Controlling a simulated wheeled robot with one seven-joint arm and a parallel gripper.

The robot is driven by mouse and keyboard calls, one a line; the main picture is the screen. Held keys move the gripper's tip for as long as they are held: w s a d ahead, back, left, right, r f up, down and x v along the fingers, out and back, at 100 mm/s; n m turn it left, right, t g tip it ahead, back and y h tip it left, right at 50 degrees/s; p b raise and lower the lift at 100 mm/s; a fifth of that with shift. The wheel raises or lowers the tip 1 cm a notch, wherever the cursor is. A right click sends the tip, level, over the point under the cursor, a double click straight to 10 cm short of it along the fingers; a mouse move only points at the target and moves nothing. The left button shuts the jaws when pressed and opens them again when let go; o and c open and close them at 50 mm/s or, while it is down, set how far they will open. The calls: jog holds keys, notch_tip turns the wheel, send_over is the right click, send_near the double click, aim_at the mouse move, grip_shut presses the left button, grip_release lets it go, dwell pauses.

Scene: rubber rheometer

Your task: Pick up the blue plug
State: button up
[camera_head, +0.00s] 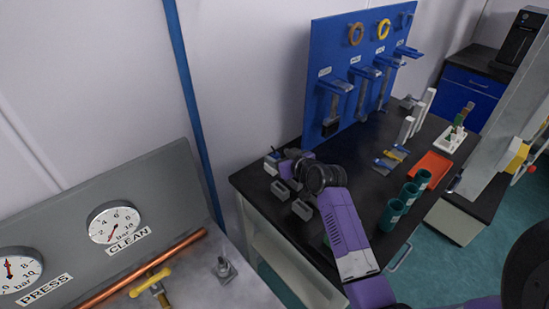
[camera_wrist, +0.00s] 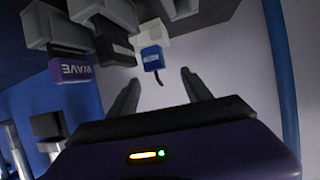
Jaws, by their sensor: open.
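The blue plug (camera_wrist: 152,59) shows in the wrist view as a small blue block with a white label and a short dark lead. It sits against a pale block. My gripper (camera_wrist: 160,77) is open, its two dark fingers apart and nothing between them. The plug shows just beyond the fingertips, nearer the left finger. In the head view my gripper (camera_head: 291,156) is at the left end of the black bench, near small grey blocks.
A purple plug marked WAVE (camera_wrist: 71,68) and a black plug (camera_wrist: 115,50) are left of the blue one. The blue tool board (camera_head: 340,65) stands behind the bench. Green cups (camera_head: 392,213) and an orange tray (camera_head: 431,167) are to the right.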

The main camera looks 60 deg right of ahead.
aim_at(273, 154)
jog(key=shift+w+d+f, duration=0.1)
jog(key=shift+w+d, duration=0.05)
jog(key=shift+d, duration=0.25)
jog(key=shift+x, duration=0.85)
jog(key=shift+s+f+p+x, duration=0.15)
jog(key=shift+p+x, duration=0.1)
jog(key=shift+x, duration=0.7)
jog(key=shift+f+p+x, duration=0.15)
jog(key=shift+p+x, duration=0.1)
jog(key=shift+x, duration=0.7)
jog(key=shift+s+f+p+x, duration=0.15)
jog(key=shift+p+x, duration=0.1)
jog(key=shift+x, duration=0.75)
jog(key=shift+w, duration=0.1)
grip_shut()
jog(key=shift+r, duration=0.1)
